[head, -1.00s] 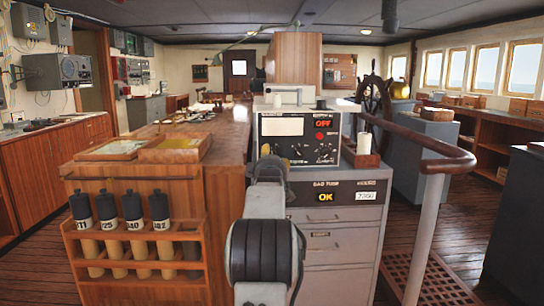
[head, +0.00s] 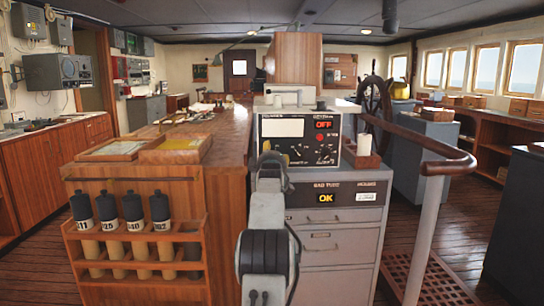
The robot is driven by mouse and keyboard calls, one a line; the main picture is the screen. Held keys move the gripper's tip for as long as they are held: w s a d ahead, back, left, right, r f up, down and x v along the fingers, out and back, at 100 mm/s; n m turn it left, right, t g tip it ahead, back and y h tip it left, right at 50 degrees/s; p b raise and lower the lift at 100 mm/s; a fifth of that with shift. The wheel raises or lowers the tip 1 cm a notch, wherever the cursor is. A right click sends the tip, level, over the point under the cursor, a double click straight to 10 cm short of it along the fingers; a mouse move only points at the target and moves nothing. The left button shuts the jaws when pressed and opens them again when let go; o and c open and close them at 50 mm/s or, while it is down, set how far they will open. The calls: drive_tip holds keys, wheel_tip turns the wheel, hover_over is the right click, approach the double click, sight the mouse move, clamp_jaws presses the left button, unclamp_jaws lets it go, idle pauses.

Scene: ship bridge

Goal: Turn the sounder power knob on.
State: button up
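The sounder panel (head: 300,138) is a pale box with a dark face, on top of the grey cabinet ahead of me. Its small red display (head: 323,125) reads OFF. Dark knobs with pale markings sit on the lower face, one at the left (head: 298,152) and one at the right (head: 322,151); the labels are too small to read surely. My arm rises from the bottom middle, and my gripper (head: 272,162) is at its far end, by the panel's lower left edge. The fingers are not clearly visible, and I cannot tell whether they touch anything.
The grey cabinet (head: 335,242) has drawers and a yellow OK display. A handrail (head: 432,150) curves along its right side. A wooden rack (head: 135,245) with several dark-capped tubes stands at the left. The wheel (head: 374,105) is behind the panel.

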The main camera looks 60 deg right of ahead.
idle(0.3)
clamp_jaws()
idle(0.4)
